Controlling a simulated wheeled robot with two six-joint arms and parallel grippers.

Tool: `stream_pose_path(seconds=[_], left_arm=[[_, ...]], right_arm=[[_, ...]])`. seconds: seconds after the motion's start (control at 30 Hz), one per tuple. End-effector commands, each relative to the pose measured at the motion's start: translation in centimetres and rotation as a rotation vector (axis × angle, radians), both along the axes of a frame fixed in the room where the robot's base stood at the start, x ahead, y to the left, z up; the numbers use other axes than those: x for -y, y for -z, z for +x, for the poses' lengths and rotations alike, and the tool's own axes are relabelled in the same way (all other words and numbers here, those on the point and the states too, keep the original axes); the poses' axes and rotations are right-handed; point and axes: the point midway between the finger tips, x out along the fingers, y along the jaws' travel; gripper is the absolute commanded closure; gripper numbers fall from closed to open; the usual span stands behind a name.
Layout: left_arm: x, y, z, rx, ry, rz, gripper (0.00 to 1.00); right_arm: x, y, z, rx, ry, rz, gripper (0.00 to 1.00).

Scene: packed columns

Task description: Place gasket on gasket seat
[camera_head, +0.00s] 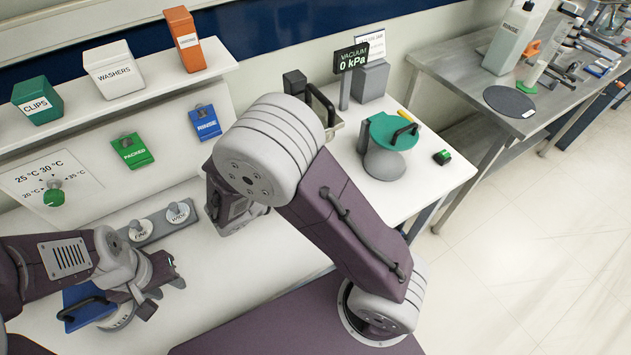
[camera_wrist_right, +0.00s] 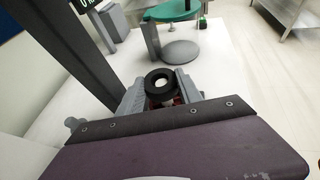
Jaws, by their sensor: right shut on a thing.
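A black ring with a pale centre, which looks like the gasket (camera_wrist_right: 158,76), is between the fingers of my right gripper (camera_wrist_right: 160,92) in the right wrist view. The right gripper is shut on it; in the head view my own arm mostly hides that gripper. Ahead of it is a round grey plate (camera_wrist_right: 181,52) under a raised green lid (camera_wrist_right: 172,10); both also show in the head view, the plate (camera_head: 384,165) and lid (camera_head: 393,132). I cannot tell whether this plate is the gasket seat. The ring is apart from it. My left gripper (camera_head: 162,288) appears open, by a blue handled thing (camera_head: 88,306).
A vacuum display (camera_head: 352,58) reads 0 kPa behind the plate. A small green-black block (camera_head: 442,157) lies right of it. A shelf (camera_head: 140,95) holds labelled boxes. FINE and WIDE knobs (camera_head: 160,222) stand near my left arm. A metal table (camera_head: 460,85) is at right.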

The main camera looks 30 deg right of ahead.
Motion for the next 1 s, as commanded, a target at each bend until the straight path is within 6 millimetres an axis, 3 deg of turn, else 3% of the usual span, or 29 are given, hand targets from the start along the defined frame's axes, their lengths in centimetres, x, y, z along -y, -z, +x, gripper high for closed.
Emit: stream_pose_path(seconds=[0.03,0.17,0.57,0.6,0.67,1.0], left_arm=[[0.0,0.4,0.0,0.0,0.0,0.0,0.64],[0.0,0.7,0.0,0.0,0.0,0.0,0.64],[0.0,1.0,0.0,0.0,0.0,0.0,0.64],[0.0,0.9,0.0,0.0,0.0,0.0,0.64],[0.0,0.9,0.0,0.0,0.0,0.0,0.64],[0.0,0.5,0.0,0.0,0.0,0.0,0.64]], right_arm=[[0.0,1.2,-0.1,-0.007,0.0,-0.003,0.97],[0.0,3.1,-0.1,-0.005,0.0,-0.003,0.97],[0.0,3.7,0.0,-0.002,0.0,-0.001,0.97],[0.0,3.6,0.0,-0.001,0.001,0.0,0.5],[0.0,3.6,0.0,-0.002,0.0,-0.001,0.36],[0.0,3.0,0.0,-0.001,0.001,0.0,0.36]])
